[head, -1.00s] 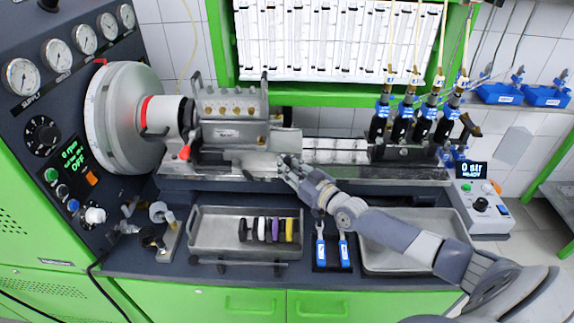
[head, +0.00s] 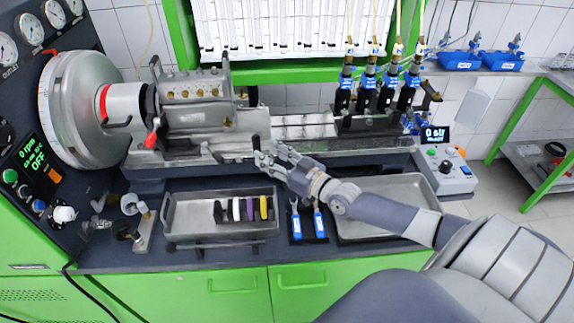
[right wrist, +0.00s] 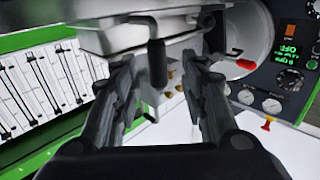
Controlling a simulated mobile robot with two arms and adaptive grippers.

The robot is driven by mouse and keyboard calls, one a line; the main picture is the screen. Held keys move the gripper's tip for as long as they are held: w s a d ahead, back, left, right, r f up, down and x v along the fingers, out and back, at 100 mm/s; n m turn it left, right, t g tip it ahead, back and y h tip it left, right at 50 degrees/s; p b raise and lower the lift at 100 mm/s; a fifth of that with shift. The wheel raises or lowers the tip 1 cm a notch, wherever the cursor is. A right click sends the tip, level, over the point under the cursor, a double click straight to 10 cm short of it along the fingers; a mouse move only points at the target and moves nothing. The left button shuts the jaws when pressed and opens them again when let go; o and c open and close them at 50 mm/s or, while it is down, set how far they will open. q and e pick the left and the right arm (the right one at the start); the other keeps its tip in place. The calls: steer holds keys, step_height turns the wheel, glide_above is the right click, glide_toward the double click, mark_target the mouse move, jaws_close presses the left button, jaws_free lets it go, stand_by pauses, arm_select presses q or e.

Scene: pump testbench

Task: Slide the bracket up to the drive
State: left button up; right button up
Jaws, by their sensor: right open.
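The bracket (head: 213,121) is a grey metal mount on the bench rail, carrying a block with several brass fittings. The drive (head: 83,105) is the large round grey flywheel to its left, with a hub and a dark coupling facing the bracket. The coupling is close to the bracket; I cannot tell if they touch. My right gripper (head: 264,158) is open at the bracket's lower right front. In the right wrist view its two fingers (right wrist: 163,75) stand apart on either side of a dark handle (right wrist: 157,65), with no visible grip. My left gripper is not in view.
Below the rail are a tray (head: 185,236) with coloured pieces, two blue-handled tools (head: 307,225) and an empty tray (head: 385,190). Several blue-collared injectors (head: 378,92) stand right on the rail. The rail (head: 305,127) between them and the bracket looks clear.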

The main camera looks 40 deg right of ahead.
steer(key=v, duration=0.6)
steer(key=shift+s+a, duration=0.1)
steer(key=shift+s, duration=0.05)
